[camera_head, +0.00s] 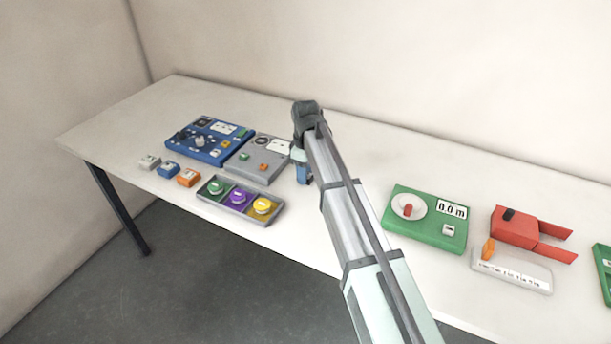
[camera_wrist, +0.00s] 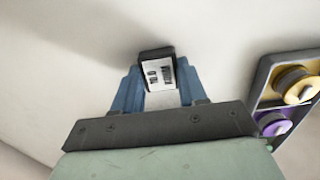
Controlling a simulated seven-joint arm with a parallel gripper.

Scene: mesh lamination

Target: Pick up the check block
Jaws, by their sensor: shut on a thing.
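My gripper (camera_head: 303,175) is over the white table, just right of the grey panel and the tray of spools in the head view. In the wrist view its blue fingers (camera_wrist: 160,84) are shut on a small block (camera_wrist: 160,72) with a white face, dark marks and a dark edge. It appears to be the check block. The block sits between the fingertips, with a finger on each side. In the head view the block is hidden by my gripper. Whether it touches the table cannot be told.
A grey tray (camera_head: 213,201) of green, purple and yellow spools is close left of my gripper. The blue panel (camera_head: 217,154) and grey panel (camera_head: 245,166) lie behind. White, blue and orange blocks stand further left. A green device (camera_head: 424,230) and red device (camera_head: 514,228) lie right.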

